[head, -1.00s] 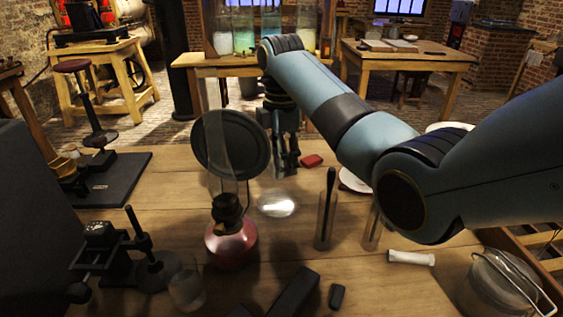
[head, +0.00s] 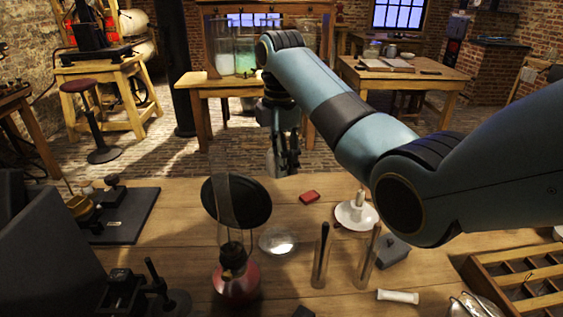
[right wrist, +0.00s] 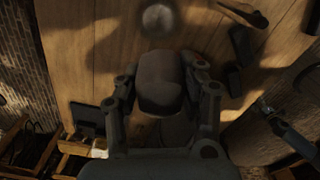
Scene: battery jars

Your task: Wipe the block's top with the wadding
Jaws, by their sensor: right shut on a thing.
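My right gripper (head: 287,160) hangs with its fingers pointing down near the far edge of the table. In the right wrist view it is shut on a dull grey-brown, rounded thing that looks like the wadding (right wrist: 160,85). A small grey block-like thing (head: 394,250) lies on the table right of two upright tubes, and a small red piece (head: 309,196) lies near the far edge. I cannot tell which is the task's block. The gripper is apart from both. My left gripper is not in view.
A red-based lamp (head: 236,282) with a tall glass and a dark round disc (head: 237,202) stand left of the gripper. A clear lens or dish (head: 278,242), a white candle dish (head: 356,215) and a wooden compartment tray (head: 520,280) are on the table.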

